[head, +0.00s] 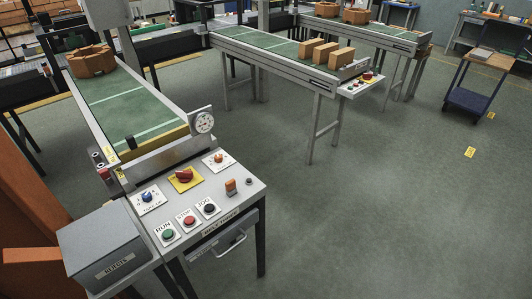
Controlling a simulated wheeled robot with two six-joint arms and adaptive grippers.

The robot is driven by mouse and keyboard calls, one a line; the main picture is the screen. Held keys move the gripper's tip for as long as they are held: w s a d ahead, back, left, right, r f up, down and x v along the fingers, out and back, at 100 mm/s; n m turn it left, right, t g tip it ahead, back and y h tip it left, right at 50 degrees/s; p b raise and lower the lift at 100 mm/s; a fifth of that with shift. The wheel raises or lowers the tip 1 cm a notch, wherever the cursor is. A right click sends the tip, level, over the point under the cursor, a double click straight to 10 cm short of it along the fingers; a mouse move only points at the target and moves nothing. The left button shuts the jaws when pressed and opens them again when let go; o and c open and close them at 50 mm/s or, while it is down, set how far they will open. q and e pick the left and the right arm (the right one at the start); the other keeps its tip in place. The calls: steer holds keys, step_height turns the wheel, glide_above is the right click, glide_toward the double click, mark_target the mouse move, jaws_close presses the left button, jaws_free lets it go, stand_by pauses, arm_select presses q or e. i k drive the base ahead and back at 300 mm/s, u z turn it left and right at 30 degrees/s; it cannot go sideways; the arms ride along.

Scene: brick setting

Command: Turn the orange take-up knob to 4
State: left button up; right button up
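The control panel (198,220) stands at the near end of the left conveyor. A small orange knob (218,157) sits on a white dial plate at the panel's far right; its pointer setting and label are too small to read. A blue knob (148,197) sits on another white plate at the left, and a red knob (184,175) on a yellow plate lies between them. An upright orange piece (230,186) stands farther right on the panel. Neither of my grippers is in view.
Green, red and black buttons marked RUN, STOP and JOG line the panel's near left. A grey box (103,247) stands at its left. A round gauge (203,122) rises behind it. The left conveyor (125,108) carries brown pieces.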

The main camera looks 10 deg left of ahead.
mark_target(218, 158)
steer(key=z, duration=0.45)
steer(key=i, duration=1)
steer(key=u, duration=1.35)
